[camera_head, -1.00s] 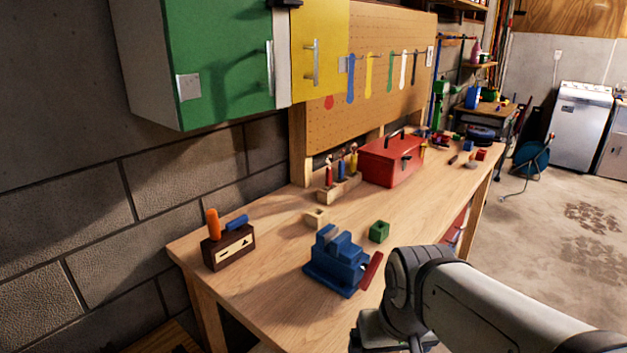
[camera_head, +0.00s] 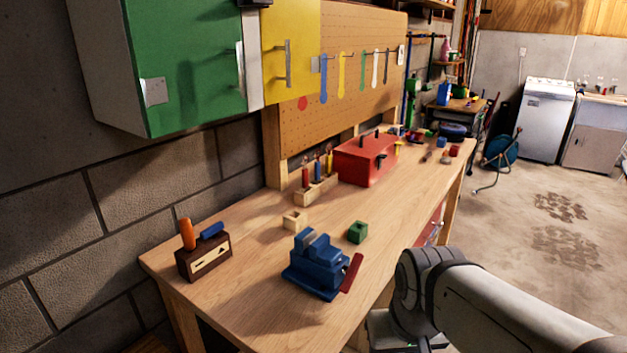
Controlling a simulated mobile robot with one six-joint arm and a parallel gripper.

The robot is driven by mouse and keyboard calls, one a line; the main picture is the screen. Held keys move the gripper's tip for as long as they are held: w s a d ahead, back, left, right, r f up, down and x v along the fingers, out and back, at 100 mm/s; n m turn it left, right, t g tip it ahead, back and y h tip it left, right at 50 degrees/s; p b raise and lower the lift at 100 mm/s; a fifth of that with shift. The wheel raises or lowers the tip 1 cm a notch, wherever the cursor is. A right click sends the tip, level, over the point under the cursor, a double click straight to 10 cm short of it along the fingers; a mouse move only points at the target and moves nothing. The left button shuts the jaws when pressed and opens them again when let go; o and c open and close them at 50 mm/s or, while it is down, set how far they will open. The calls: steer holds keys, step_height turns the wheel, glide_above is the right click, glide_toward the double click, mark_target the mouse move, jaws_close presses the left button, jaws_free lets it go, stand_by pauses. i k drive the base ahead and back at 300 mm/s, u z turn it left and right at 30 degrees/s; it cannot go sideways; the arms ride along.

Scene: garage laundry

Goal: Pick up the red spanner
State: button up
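A row of coloured spanners hangs on the pegboard: blue (camera_head: 323,80), yellow (camera_head: 341,72), green (camera_head: 363,72), white (camera_head: 375,68) and a dark one. A red rounded shape (camera_head: 303,103) shows on the pegboard just under the yellow cabinet, left of the blue spanner. It may be the lower end of the red spanner; the cabinet hides whatever is above it. No whole red spanner is visible. My arm crosses the lower right, beside the workbench and well away from the pegboard; my gripper is not in view.
The workbench (camera_head: 250,312) holds a blue vise (camera_head: 318,268) with a red bar, a green block (camera_head: 357,232), a brown block (camera_head: 205,260), a screwdriver rack (camera_head: 315,190) and a red toolbox (camera_head: 366,160). The yellow cabinet (camera_head: 290,50) overhangs. Floor at right is largely clear.

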mark_target(304, 170)
steer(key=z, duration=2.05)
steer(key=i, duration=1.85)
steer(key=u, duration=1.55)
steer(key=k, duration=0.1)
steer(key=u, duration=1.75)
steer(key=i, duration=1)
steer(key=u, duration=0.05)
